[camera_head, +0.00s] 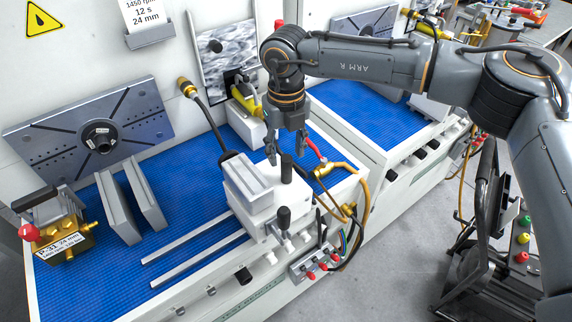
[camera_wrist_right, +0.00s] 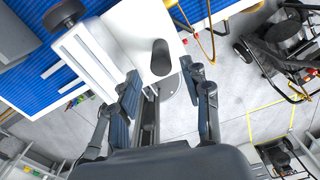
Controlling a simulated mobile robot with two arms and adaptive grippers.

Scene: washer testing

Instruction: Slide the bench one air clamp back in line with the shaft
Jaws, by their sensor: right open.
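The bench one air clamp (camera_head: 258,195) is a white block with a grey top, at the right end of two pale rails (camera_head: 190,252) on the blue mat. A black upright knob (camera_head: 287,170) stands on it. My right gripper (camera_head: 286,151) points down over the knob, open. In the right wrist view the knob (camera_wrist_right: 161,57) lies between the spread fingers of the gripper (camera_wrist_right: 161,78); I cannot tell if they touch it. The shaft hub (camera_head: 99,138) sits on a slotted grey plate at the back left. My left gripper is not in view.
Two grey upright plates (camera_head: 131,202) and a brass block with a red knob (camera_head: 62,235) stand on the left of the mat.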

